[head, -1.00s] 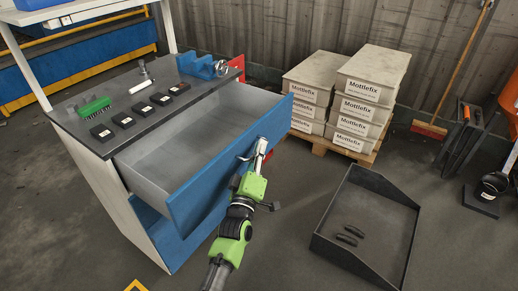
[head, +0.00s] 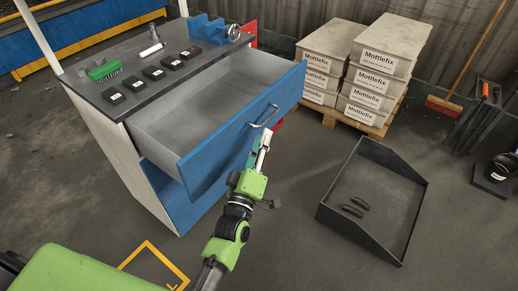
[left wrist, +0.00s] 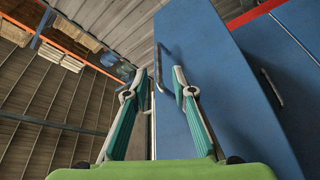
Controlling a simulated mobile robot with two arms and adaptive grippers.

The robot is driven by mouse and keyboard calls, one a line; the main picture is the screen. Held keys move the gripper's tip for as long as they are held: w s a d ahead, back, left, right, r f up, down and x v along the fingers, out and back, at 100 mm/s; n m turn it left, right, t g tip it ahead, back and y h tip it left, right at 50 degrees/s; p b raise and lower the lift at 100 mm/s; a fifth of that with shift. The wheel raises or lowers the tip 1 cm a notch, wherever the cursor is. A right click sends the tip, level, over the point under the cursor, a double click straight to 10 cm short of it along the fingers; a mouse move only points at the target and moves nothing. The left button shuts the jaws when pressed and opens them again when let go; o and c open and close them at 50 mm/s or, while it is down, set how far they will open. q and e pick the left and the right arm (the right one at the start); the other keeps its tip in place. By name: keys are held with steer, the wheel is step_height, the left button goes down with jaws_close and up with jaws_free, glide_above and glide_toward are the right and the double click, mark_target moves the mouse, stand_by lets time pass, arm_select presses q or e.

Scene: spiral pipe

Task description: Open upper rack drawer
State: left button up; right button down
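The upper rack drawer (head: 232,145), with a blue front and grey inside, is pulled far out of the rack and looks empty. Its metal handle (head: 265,116) is on the front; it also shows in the left wrist view (left wrist: 158,66). My left gripper (head: 264,142) is just below and in front of the handle. In the left wrist view my left gripper (left wrist: 160,80) has its fingers spread with nothing between them, and the handle lies beyond the fingertips. My right gripper is not in view.
The rack top (head: 128,101) holds a green brush (head: 104,70), several black blocks and a blue vise (head: 208,28). A dark open tray (head: 378,190) with small dark pieces lies on the floor at right. Labelled boxes (head: 388,70) stand on a pallet behind.

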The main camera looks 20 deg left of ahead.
arm_select(q)
steer(key=shift+v, duration=1.6)
